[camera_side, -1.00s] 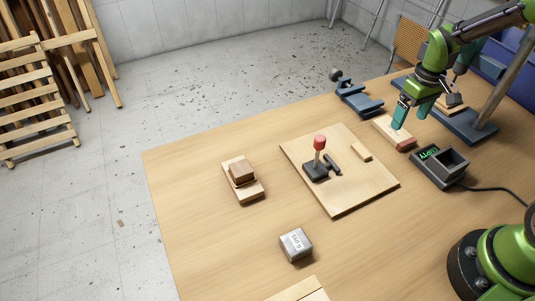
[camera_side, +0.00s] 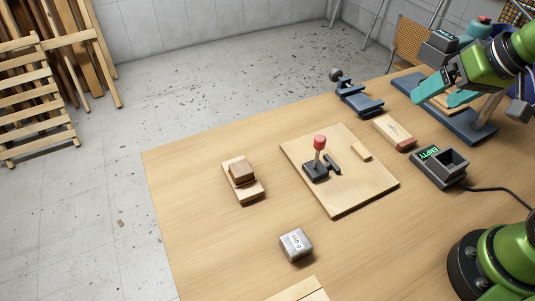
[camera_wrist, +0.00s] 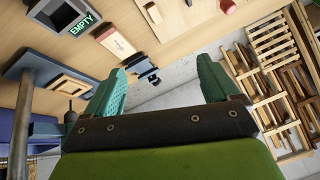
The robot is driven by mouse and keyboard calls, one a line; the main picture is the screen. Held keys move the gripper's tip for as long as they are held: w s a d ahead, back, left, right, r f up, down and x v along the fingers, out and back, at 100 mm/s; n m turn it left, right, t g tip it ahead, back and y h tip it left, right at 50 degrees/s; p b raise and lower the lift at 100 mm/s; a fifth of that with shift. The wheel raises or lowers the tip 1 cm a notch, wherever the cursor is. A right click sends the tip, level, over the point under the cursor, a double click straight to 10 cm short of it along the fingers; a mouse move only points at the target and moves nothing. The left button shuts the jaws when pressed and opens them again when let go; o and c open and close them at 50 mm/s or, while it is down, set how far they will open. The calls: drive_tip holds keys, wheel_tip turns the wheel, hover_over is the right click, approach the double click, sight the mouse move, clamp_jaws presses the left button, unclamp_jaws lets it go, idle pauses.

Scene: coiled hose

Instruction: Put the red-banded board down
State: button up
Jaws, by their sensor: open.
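The red-banded board (camera_side: 393,133) lies flat on the table, between the blue clamp and the dark box marked EMPTY. Its red end faces the box. It also shows in the wrist view (camera_wrist: 117,42), lying on the table. My gripper (camera_side: 437,97) is open and empty, raised above the table to the right of the board and apart from it. In the wrist view its two teal fingers (camera_wrist: 160,85) are spread wide with nothing between them.
The dark EMPTY box (camera_side: 440,168) stands close to the board. A blue clamp (camera_side: 358,98) is at the back edge. A wooden panel (camera_side: 345,195) holds a red-knobbed lever (camera_side: 319,148). A block marked 550 g (camera_side: 296,245) and stacked wood (camera_side: 242,179) sit farther left. A blue stand (camera_side: 470,128) is under my gripper.

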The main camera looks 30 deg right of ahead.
drive_tip(key=shift+s+a+r+m+t+y, duration=0.15)
drive_tip(key=shift+s+a+t, duration=0.2)
drive_tip(key=shift+s, duration=0.3)
drive_tip(key=shift+s+a+r+m+t+y, duration=0.15)
drive_tip(key=shift+s+a+t, duration=0.1)
drive_tip(key=shift+s+a, duration=0.3)
drive_tip(key=shift+o, duration=0.5)
drive_tip(key=shift+s, duration=0.3)
drive_tip(key=n+g+h, duration=0.2)
drive_tip(key=n+g, duration=0.2)
drive_tip(key=g, duration=0.3)
hover_over(408, 142)
wheel_tip(408, 142, down, 19)
drive_tip(key=shift+w+a+r, duration=0.1)
drive_tip(key=shift+w+a, duration=0.05)
drive_tip(key=shift+s+f, duration=0.2)
drive_tip(key=shift+f, duration=2.5)
